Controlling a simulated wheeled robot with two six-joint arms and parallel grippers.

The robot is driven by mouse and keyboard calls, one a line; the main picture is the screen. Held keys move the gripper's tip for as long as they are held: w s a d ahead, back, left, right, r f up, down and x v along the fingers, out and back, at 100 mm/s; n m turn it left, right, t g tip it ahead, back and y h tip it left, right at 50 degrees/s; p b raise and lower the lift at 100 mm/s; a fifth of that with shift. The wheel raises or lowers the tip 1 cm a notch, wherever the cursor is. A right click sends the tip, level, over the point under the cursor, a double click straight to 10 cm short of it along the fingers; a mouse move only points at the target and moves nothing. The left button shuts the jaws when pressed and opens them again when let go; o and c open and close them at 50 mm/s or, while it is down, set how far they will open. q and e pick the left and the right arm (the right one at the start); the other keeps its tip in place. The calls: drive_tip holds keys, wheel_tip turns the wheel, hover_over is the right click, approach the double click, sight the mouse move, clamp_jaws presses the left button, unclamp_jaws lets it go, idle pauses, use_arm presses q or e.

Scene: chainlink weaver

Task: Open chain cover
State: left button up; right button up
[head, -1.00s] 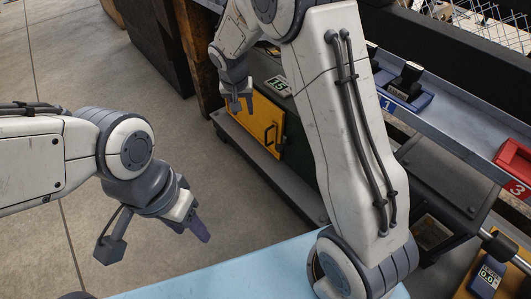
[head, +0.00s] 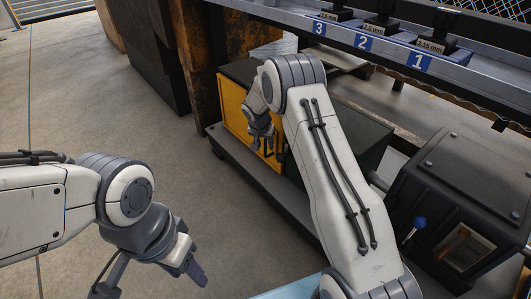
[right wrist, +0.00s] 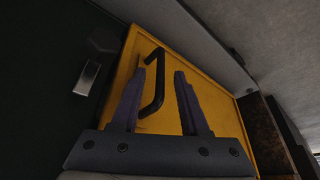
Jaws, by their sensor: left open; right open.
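The yellow chain cover (head: 236,108) is the front panel of a dark box low on the machine; it looks closed. Its black bar handle shows in the right wrist view (right wrist: 154,82). My right gripper (head: 268,140) is at the cover's front in the head view. In the right wrist view its two fingers (right wrist: 160,98) are apart, and the handle appears between them, nearer the left finger. I cannot tell whether they touch it. My left gripper (head: 196,274) hangs over the floor at the lower left, away from the cover, and holds nothing I can see.
A shelf with blue labels (head: 364,43) and several dark blocks runs along the top right. A black machine housing with a blue-knobbed lever (head: 420,222) stands at the right. A rusty post (head: 205,65) stands beside the cover. Open floor (head: 110,110) lies to the left.

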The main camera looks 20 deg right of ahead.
sight(265, 146)
drive_tip(key=shift+b+x, duration=0.55)
drive_tip(key=shift+x, duration=1)
clamp_jaws()
drive_tip(key=shift+s, duration=0.1)
